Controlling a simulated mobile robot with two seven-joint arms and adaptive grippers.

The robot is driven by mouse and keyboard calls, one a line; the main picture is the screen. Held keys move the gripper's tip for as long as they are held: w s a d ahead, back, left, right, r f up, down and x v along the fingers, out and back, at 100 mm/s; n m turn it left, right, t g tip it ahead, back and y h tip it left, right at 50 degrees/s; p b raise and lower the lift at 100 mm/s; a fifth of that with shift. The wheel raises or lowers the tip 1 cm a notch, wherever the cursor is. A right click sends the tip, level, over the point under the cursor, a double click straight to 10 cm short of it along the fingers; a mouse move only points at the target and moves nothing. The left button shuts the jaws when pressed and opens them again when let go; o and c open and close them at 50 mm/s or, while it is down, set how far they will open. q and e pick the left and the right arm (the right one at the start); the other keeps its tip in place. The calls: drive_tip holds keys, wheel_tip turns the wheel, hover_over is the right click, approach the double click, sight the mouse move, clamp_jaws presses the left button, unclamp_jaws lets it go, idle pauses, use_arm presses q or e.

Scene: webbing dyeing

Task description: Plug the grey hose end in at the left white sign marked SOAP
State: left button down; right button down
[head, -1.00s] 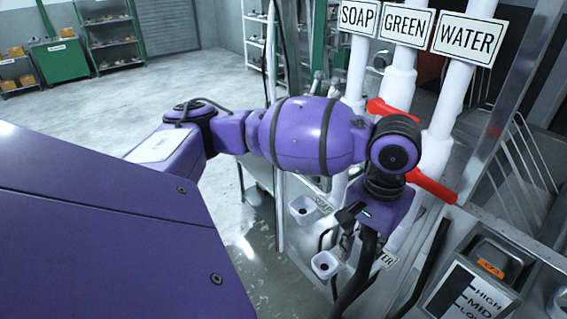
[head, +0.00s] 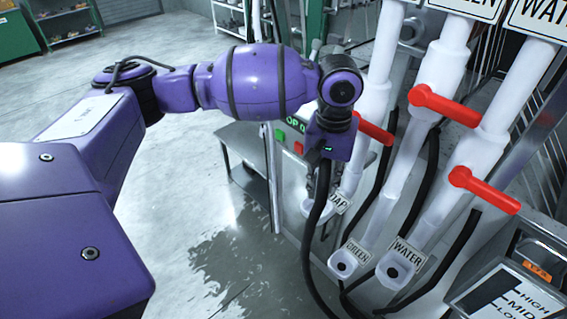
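My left gripper (head: 318,163) hangs from the purple wrist, pointing down, in front of the leftmost white pipe. A dark hose (head: 317,212) comes out from under it and runs down; the gripper appears shut on its end. The grey end itself is hidden by the gripper and wrist. The left white sign (head: 339,199), partly covered so that only some letters of SOAP show, sits just below and right of the gripper. Its white socket (head: 311,209) is partly behind the hose, below the gripper. My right gripper is not in view.
To the right are the GREEN sign (head: 357,252) with its socket (head: 343,266) and the WATER sign (head: 407,253) with its socket (head: 393,272). Red valve handles (head: 445,103) stick out from the white pipes. A level panel (head: 512,300) stands at the lower right. Wet floor lies left.

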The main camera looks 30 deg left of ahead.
use_arm(q)
drive_tip(key=shift+w+a, duration=0.15)
drive_tip(key=shift+w, duration=0.45)
drive_tip(key=shift+a+f, duration=0.15)
drive_tip(key=shift+s+f+b, duration=0.2)
drive_tip(key=shift+f+b, duration=0.15)
drive_tip(key=shift+b, duration=0.05)
drive_tip(key=shift+f+b, duration=0.45)
drive_tip(key=shift+f, duration=0.15)
drive_tip(key=shift+f+b, duration=0.5)
drive_tip(key=shift+f, duration=0.4)
drive_tip(key=shift+f+b, duration=0.25)
drive_tip(key=shift+b, duration=0.2)
drive_tip(key=shift+p, duration=0.3)
drive_tip(key=shift+f, duration=0.8)
drive_tip(key=shift+f+p, duration=0.3)
drive_tip(key=shift+f, duration=0.15)
drive_tip(key=c, duration=1.4)
unclamp_jaws()
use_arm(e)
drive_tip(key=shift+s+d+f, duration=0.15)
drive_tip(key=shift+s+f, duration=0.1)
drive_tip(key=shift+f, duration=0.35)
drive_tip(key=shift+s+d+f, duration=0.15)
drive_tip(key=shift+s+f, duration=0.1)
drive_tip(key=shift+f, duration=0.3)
